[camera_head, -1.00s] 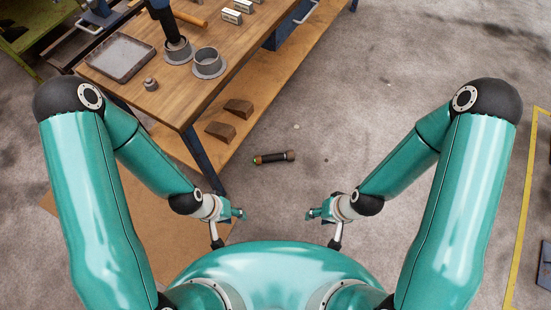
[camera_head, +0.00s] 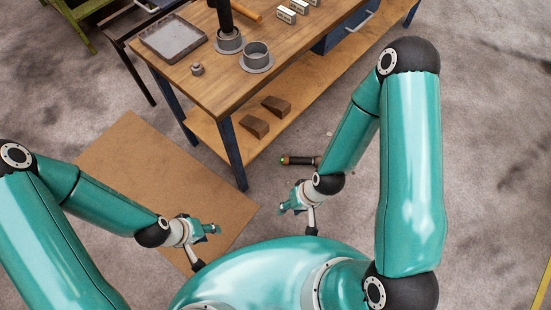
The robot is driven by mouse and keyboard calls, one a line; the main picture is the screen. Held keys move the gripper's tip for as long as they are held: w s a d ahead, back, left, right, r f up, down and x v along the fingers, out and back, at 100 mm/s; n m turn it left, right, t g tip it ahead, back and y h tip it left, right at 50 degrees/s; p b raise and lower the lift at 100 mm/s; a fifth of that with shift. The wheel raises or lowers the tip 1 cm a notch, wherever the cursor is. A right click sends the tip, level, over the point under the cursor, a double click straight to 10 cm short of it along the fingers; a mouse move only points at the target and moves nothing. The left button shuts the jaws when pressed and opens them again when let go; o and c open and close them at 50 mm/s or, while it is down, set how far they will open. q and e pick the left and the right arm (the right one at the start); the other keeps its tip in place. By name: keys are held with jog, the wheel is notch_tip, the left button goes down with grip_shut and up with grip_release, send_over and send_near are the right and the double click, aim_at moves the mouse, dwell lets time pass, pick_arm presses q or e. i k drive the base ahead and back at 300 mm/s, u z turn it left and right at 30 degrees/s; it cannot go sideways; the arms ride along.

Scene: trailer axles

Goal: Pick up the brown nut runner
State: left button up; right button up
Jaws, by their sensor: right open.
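A short cylindrical tool with a brown and black body and a green end, seemingly the brown nut runner (camera_head: 299,160), lies on the floor to the right of the workbench's near leg. My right arm covers its right end in the picture. My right gripper (camera_head: 287,207) is open, below the tool in the picture and apart from it. My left gripper (camera_head: 213,229) is over the brown floor mat, well away from the tool; its jaws are too small to read.
The wooden workbench (camera_head: 205,88) carries a grey tray (camera_head: 173,38), grey flanged rings (camera_head: 257,57) and an upright dark tool (camera_head: 224,14). Brown wedge blocks (camera_head: 254,127) lie on its lower shelf. A brown mat (camera_head: 130,150) covers the floor at left. The floor at right is open.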

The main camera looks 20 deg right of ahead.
aim_at(287, 160)
jog(key=z, duration=0.05)
jog(key=i, duration=0.25)
jog(key=u, duration=2.15)
jog(key=k, duration=1.7)
jog(key=u, duration=1.25)
jog(key=i, duration=0.1)
jog(key=z, duration=3.15)
jog(key=i, duration=1)
